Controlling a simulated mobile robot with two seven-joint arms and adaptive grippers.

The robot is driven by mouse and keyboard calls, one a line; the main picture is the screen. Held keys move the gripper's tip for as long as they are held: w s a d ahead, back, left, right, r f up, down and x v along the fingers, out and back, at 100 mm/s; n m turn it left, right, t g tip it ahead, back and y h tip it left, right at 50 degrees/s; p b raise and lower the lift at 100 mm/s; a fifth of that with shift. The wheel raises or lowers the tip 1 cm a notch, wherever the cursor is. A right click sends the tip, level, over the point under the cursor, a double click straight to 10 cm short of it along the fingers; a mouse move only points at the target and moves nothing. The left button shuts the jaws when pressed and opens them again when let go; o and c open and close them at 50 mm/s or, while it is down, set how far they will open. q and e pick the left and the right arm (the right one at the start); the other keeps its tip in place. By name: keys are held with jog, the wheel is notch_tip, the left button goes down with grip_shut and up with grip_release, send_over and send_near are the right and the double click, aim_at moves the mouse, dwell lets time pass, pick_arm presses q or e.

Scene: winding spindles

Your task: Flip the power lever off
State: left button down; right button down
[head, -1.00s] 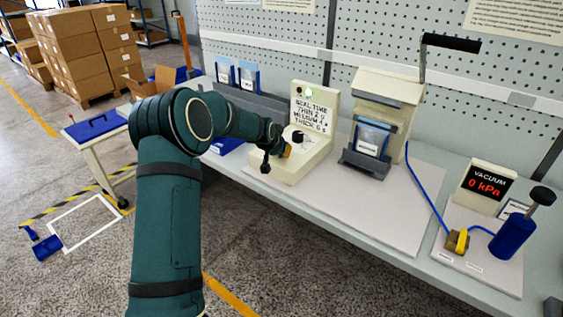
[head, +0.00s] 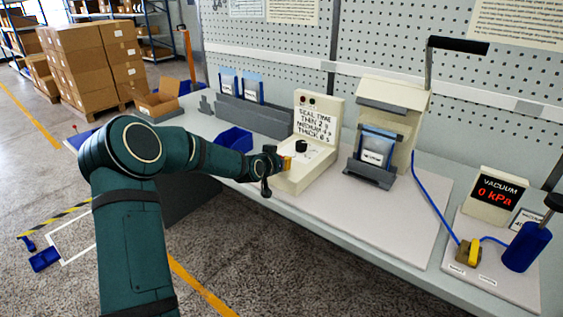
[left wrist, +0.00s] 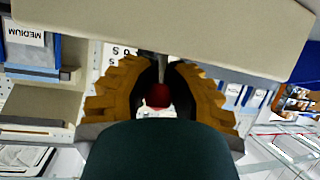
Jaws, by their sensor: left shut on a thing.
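The cream control box (head: 315,165) carries a printed seal time panel (head: 317,122), two small lamps and a black knob (head: 301,146). My left gripper (head: 285,163) is at the box's left front side. In the left wrist view my gripper's orange fingers (left wrist: 161,75) close around a thin metal lever stem (left wrist: 163,62) with a red ball end (left wrist: 158,95), which I take to be the power lever. In the head view the lever is hidden behind the gripper. My right gripper is not in view.
A cream sealing unit (head: 399,100) with a crank handle stands right of the box, holding a pouch (head: 374,148). Further right are a vacuum display (head: 497,192), a yellow valve (head: 473,252) and a blue cylinder (head: 525,247). A blue bin (head: 235,139) stands behind my left arm.

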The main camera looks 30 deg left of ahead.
pick_arm(q)
jog(key=c, duration=0.9)
grip_release()
jog(key=shift+s+r, duration=0.1)
jog(key=shift+s, duration=0.05)
jog(key=shift+o, duration=0.2)
jog(key=v, duration=1.1)
jog(key=shift+s+r, duration=0.2)
jog(key=shift+s, duration=0.2)
